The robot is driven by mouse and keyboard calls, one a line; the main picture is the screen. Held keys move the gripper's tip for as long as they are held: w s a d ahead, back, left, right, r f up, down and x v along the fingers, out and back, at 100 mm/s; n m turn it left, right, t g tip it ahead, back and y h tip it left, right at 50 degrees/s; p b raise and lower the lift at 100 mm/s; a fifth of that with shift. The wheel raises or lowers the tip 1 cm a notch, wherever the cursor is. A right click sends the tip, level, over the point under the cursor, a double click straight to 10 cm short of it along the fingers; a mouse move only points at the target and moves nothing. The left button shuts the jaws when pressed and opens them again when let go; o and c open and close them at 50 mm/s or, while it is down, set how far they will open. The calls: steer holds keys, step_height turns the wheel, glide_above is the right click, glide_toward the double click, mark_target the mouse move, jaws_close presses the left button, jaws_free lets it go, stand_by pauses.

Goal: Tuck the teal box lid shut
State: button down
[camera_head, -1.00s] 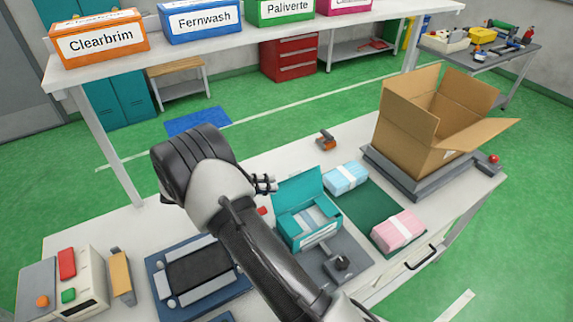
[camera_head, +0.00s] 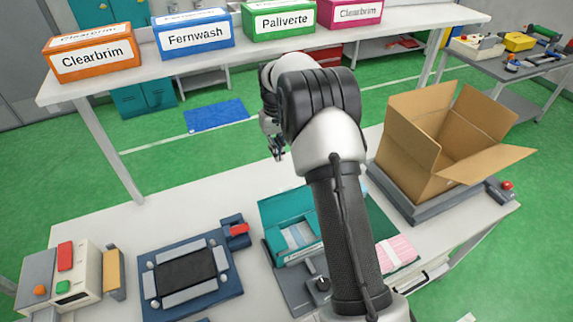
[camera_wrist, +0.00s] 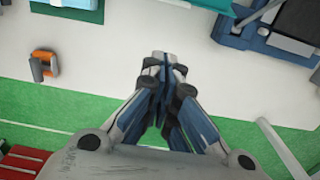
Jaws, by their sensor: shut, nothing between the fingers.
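The teal box (camera_head: 290,255) stands on a grey plate in the head view, partly hidden by my arm. Its teal lid (camera_head: 284,207) stands raised at the back, and pale packs show inside the open box. A teal edge (camera_wrist: 185,6) at the top of the wrist view looks like part of it. My gripper (camera_head: 277,152) is behind the box and apart from it, near the table's far edge. In the wrist view my gripper (camera_wrist: 160,62) has its fingertips together, with nothing between them.
A blue fixture (camera_head: 160,292) lies left of the box. A pink pack (camera_head: 398,255) and a large open carton (camera_head: 435,165) are to the right. An orange-handled tool (camera_wrist: 43,67) lies on the table in the wrist view. A shelf of labelled bins (camera_head: 270,45) spans the back.

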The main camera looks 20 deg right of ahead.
steer(key=s+f+b, duration=0.1)
steer(key=s+f, duration=0.3)
steer(key=f, duration=0.4)
steer(key=shift+a+f+b, duration=0.15)
steer(key=shift+b, duration=0.2)
